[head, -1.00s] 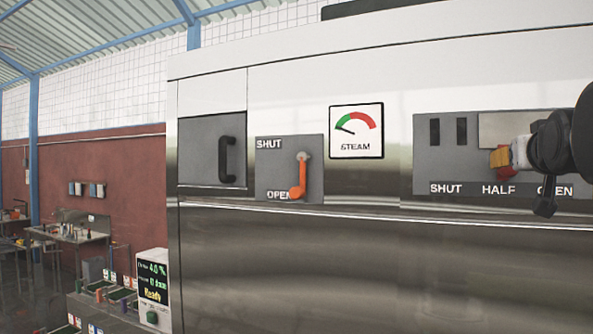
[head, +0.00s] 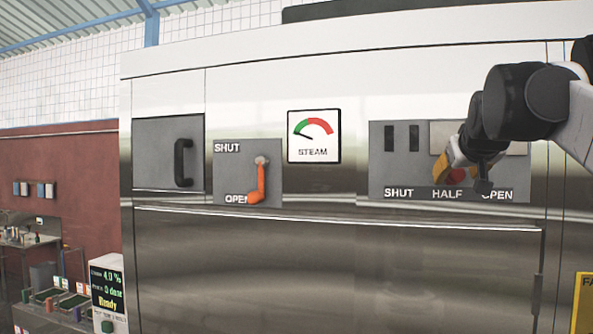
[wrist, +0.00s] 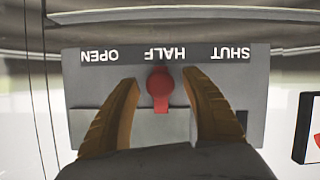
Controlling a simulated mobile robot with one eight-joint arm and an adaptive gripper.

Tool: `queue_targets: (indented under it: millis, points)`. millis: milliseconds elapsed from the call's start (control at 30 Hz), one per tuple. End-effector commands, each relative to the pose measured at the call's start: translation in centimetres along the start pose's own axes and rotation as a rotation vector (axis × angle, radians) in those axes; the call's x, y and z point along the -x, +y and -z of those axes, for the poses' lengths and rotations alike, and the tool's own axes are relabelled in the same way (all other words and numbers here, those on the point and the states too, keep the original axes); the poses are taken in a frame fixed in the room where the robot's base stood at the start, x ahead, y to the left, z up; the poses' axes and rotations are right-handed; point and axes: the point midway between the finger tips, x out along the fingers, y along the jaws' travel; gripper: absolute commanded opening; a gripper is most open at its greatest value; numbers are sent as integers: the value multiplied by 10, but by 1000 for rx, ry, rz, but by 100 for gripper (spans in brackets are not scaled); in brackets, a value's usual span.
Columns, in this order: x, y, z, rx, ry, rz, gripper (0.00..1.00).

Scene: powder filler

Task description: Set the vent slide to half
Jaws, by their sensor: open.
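The vent slide panel (head: 380,165) is a grey plate lettered SHUT, HALF and OPEN. In the wrist view the panel (wrist: 80,75) appears upside down. The slide's red knob (wrist: 160,82) sits in line with the word HALF. My gripper (wrist: 160,90) is open, with one orange finger on each side of the knob and a visible gap to each. In the head view my gripper (head: 450,168) is in front of the panel above HALF and hides most of the knob. The slide's pale plate (head: 440,130) covers the right part; two dark slots show at left.
Left of the panel are a steam gauge (head: 314,137), an orange lever (head: 257,182) pointing down to OPEN, and a black door handle (head: 183,162). A ledge (head: 300,219) runs below. A display reading Ready (head: 107,288) stands at lower left.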

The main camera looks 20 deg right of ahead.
Motion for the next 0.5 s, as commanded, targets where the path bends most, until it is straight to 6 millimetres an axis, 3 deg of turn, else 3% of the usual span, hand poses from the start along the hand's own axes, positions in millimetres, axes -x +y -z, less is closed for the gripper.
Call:
queue_targets:
  millis: [333,500]
  points:
    - [-5,0,0,0,0,0,53]
    - [-5,0,0,0,0,0,1]
